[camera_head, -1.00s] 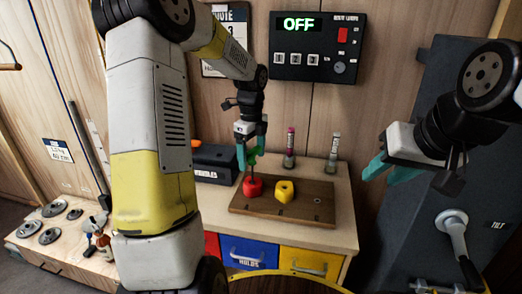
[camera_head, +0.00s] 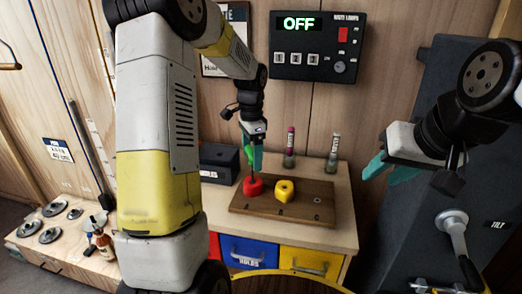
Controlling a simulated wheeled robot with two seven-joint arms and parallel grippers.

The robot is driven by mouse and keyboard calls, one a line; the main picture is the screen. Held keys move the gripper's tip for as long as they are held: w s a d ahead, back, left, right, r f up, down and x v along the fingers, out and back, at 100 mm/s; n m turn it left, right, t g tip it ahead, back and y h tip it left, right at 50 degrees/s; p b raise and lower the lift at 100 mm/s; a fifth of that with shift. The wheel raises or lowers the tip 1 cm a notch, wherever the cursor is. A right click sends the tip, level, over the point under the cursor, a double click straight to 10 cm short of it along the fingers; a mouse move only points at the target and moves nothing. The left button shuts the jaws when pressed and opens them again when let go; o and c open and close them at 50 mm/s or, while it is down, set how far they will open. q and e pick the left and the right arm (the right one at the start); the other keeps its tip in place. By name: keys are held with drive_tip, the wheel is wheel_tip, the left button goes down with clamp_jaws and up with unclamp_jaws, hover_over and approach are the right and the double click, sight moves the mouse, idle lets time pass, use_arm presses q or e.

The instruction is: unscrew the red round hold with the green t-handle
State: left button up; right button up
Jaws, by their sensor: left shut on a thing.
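The red round hold (camera_head: 254,188) sits on the brown wooden board, at its left part. The green t-handle (camera_head: 249,153) stands above it, with its thin dark shaft reaching down to the hold's middle. My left gripper (camera_head: 253,158) is shut on the t-handle, directly over the red hold; its teal finger hides part of the handle. Whether the tip sits inside the bolt is too small to tell. My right gripper (camera_head: 388,170) is empty, its teal fingers apart, off to the right away from the board.
A yellow hold (camera_head: 284,190) sits just right of the red one on the board (camera_head: 310,212). A dark box (camera_head: 218,165) and two small bottles (camera_head: 290,148) (camera_head: 333,155) stand behind. A control panel (camera_head: 316,50) reading OFF hangs on the wall. A grey tilted panel (camera_head: 440,90) is at right.

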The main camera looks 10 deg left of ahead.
use_arm(q)
drive_tip(key=n, duration=0.9)
drive_tip(key=shift+r, duration=1.5)
